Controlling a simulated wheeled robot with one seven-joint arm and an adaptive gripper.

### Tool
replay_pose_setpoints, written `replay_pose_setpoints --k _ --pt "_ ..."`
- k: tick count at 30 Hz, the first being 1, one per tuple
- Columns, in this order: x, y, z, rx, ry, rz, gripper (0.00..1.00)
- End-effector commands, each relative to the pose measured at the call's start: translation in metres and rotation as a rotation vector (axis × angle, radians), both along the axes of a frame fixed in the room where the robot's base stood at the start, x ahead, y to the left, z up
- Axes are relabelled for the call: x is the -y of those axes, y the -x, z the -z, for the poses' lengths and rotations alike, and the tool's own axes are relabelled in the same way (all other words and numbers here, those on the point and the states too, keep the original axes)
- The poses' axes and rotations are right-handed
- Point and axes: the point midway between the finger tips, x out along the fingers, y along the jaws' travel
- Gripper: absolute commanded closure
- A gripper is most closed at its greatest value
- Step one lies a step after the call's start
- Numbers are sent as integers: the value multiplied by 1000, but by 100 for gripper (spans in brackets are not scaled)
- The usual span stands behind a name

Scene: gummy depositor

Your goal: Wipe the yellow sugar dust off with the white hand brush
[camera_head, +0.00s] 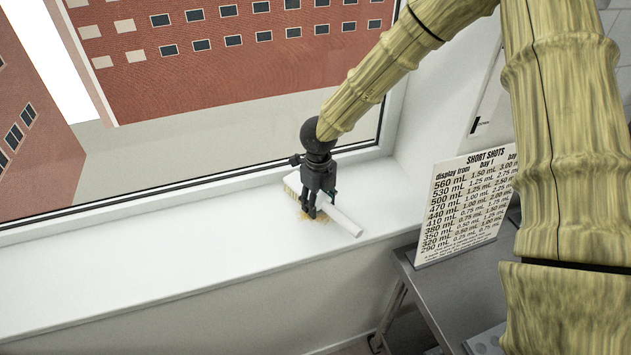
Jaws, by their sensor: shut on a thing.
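A patch of yellow sugar dust (320,217) shows on the white sill (190,243) around my fingertips and beside the handle. The brush is at or just above the sill; I cannot tell whether the bristles touch it.
The window pane and its frame (230,177) stand behind the sill. A printed sign (467,205) stands on a grey metal table (455,285) at the right, close to the sill's end. The sill left of the brush is clear.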

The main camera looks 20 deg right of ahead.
Motion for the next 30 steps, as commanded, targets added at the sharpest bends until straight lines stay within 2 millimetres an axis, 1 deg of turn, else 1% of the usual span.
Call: replay_pose_setpoints --k 1,2,3,4,5,21,25,30 --pt "-4 1 0 -1 0 -1 74" --pt "-3 0 -6 0 0 0 74" --pt "-3 0 -8 0 0 0 74" --pt "-3 -1 -19 4 -2 1 74" --pt "-3 0 -27 3 -1 1 74" --pt "-2 1 -73 0 -1 2 74" --pt "-2 1 -81 0 -1 1 74" --pt "-2 1 -83 0 0 1 74"
